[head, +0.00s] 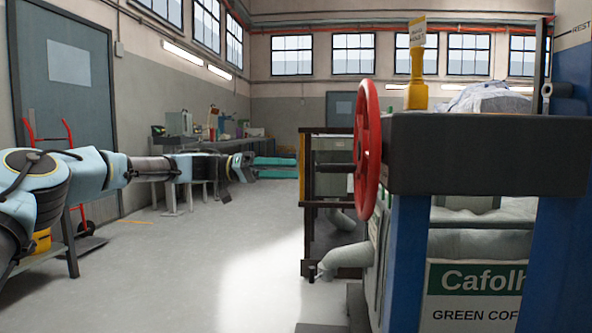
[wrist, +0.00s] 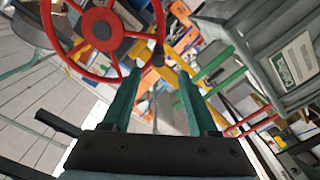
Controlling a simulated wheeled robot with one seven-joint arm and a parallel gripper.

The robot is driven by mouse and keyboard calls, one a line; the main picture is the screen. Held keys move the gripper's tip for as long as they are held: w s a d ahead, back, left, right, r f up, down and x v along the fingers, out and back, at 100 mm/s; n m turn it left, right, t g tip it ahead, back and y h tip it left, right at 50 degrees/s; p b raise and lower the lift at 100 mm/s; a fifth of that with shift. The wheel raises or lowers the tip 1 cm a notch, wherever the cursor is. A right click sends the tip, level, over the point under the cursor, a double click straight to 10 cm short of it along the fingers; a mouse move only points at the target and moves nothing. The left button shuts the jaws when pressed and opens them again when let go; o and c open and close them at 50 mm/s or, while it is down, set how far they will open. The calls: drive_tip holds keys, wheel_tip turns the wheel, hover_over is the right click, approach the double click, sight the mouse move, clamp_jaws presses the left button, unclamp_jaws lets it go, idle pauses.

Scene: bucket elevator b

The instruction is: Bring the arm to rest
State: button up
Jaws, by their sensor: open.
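My gripper (head: 290,167) is at the end of my arm, which reaches level from the left into the middle of the head view. Its two teal fingers point right, toward a dark-framed machine part. In the wrist view my gripper (wrist: 158,82) shows its fingers apart with nothing held between them. A red handwheel (head: 368,150) stands on the machine at the right. In the wrist view the red handwheel (wrist: 102,30) is at the upper left, beyond the left finger. I cannot tell how far the fingertips are from the machine frame.
A blue and dark machine post (head: 405,265) fills the right foreground, with a sack (head: 475,290) behind it. A grey pipe (head: 345,258) juts out low. A red hand truck (head: 72,175) stands at left by a door (head: 75,105). A workbench (head: 215,145) lines the back. The middle floor is clear.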

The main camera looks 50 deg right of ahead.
idle(0.5)
drive_tip(key=a+f+n+t+y, duration=0.3)
drive_tip(key=a+f+n+t, duration=0.35)
drive_tip(key=f, duration=0.85)
drive_tip(key=w+a+f+n+t+y, duration=0.2)
drive_tip(key=w+a+f+n+t, duration=0.1)
drive_tip(key=a, duration=0.9)
drive_tip(key=w+a+f+n+t+y, duration=0.2)
drive_tip(key=a+f, duration=0.1)
drive_tip(key=a, duration=0.8)
drive_tip(key=w+a+f+n+t+y, duration=0.1)
drive_tip(key=w+a+f+n+t, duration=0.25)
drive_tip(key=a, duration=0.85)
drive_tip(key=s+a+n+t+y, duration=0.1)
drive_tip(key=s+a+n, duration=0.25)
drive_tip(key=a, duration=0.55)
drive_tip(key=s+a+n+y, duration=0.15)
drive_tip(key=s+a, duration=0.25)
drive_tip(key=a, duration=0.5)
wheel_tip(320, 180, up, 27)
drive_tip(key=p, duration=2.7)
drive_tip(key=shift+w+d, duration=0.3)
drive_tip(key=shift+f, duration=0.15)
